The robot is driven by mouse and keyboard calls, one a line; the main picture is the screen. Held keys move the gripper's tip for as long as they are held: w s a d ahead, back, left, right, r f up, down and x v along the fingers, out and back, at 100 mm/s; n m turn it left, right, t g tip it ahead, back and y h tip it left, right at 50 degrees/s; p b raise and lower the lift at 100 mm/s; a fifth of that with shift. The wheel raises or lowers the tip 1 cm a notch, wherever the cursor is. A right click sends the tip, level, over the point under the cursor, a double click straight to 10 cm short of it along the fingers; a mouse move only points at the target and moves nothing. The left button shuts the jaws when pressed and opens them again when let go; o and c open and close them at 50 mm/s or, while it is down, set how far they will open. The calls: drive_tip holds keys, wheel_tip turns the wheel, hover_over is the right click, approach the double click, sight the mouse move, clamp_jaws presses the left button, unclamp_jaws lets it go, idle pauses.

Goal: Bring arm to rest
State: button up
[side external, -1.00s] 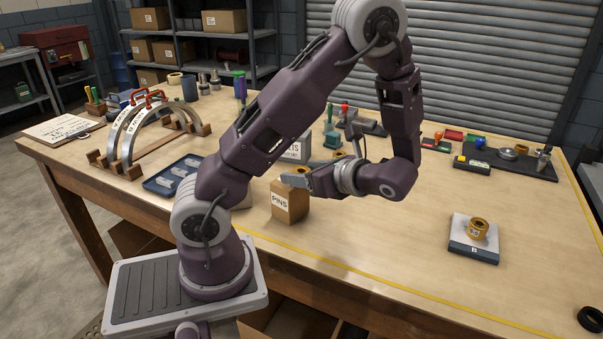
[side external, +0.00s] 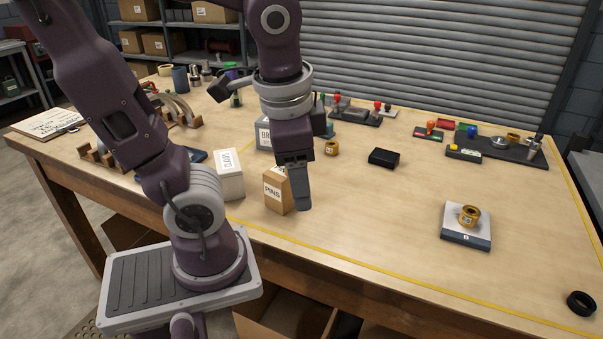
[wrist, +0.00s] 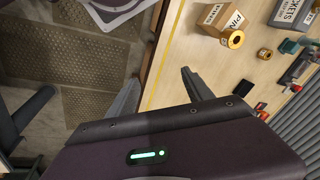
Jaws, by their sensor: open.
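My gripper (side external: 300,200) hangs pointing down beside the PINS box (side external: 275,194) in the side view, at the front of the bench. I cannot tell its exact gap from the box there. In the wrist view my gripper (wrist: 160,77) has its two fingers spread wide with nothing between them. Behind them show the floor and the bench's front edge. My arm is folded up above the front left of the bench.
A brass ring (side external: 331,149) and a black block (side external: 384,158) lie behind. A brass collar (side external: 470,216) sits on a plate (side external: 453,236). The middle right is mostly clear.

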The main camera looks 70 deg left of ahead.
drive_tip(key=d+r+n+t, duration=0.1)
drive_tip(key=d+r+n+t+h, duration=0.1)
drive_tip(key=n+t, duration=0.1)
drive_tip(key=shift+s+d+t+h, duration=0.3)
drive_tip(key=shift+s+d, duration=0.1)
drive_tip(key=shift+o, duration=0.4)
drive_tip(key=o, duration=0.8)
drive_tip(key=w+a+r, duration=0.1)
drive_tip(key=w+a+r+n+g, duration=0.1)
drive_tip(key=w+a+r+n, duration=0.1)
drive_tip(key=a, duration=0.1)
drive_tip(key=shift+w+y, duration=0.2)
drive_tip(key=shift+y, duration=0.2)
drive_tip(key=shift+c, duration=0.2)
drive_tip(key=shift+o, duration=0.3)
drive_tip(key=w+a+r+n+g, duration=0.2)
drive_tip(key=a, duration=0.3)
drive_tip(key=shift+w+n, duration=0.15)
drive_tip(key=shift+n, duration=0.15)
drive_tip(key=a+r+n+g, duration=0.2)
drive_tip(key=a+n+g, duration=0.15)
drive_tip(key=a, duration=0.85)
wheel_tip(320, 180, down, 10)
drive_tip(key=shift+w+a+n+t+h, duration=0.2)
drive_tip(key=shift+a+n+t+h, duration=0.05)
drive_tip(key=shift+n+t+h, duration=0.2)
drive_tip(key=shift+r, duration=0.1)
